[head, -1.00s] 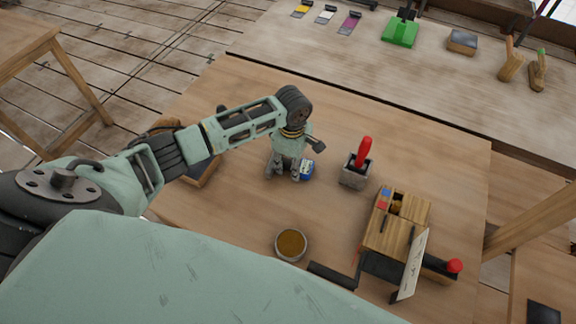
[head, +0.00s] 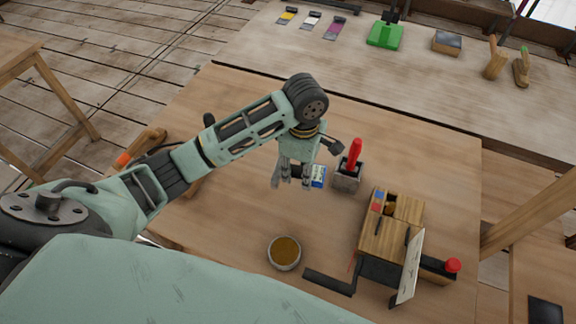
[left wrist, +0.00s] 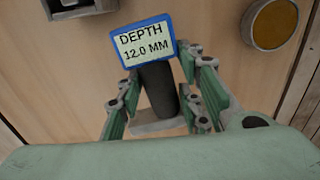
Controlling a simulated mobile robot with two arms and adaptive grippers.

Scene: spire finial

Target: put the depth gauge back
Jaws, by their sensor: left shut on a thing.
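The depth gauge has a blue-framed display (left wrist: 144,42) reading DEPTH 12.0 MM and a dark round body (left wrist: 158,90). My left gripper (left wrist: 158,108) is shut on that body, its fingers on both sides. In the head view my left gripper (head: 280,184) points down over the middle of the table, with the gauge's blue display (head: 318,176) showing just right of the fingers. The gauge's lower end is hard to see, so I cannot tell its height above the table. My right gripper is not in view.
A grey block (head: 346,178) holds a red-handled tool to the right. A wooden box with slots (head: 388,240) and a white card (head: 410,268) stand at the right. A round brown-filled bowl (head: 284,253) is near the front. The table's left middle is mostly clear.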

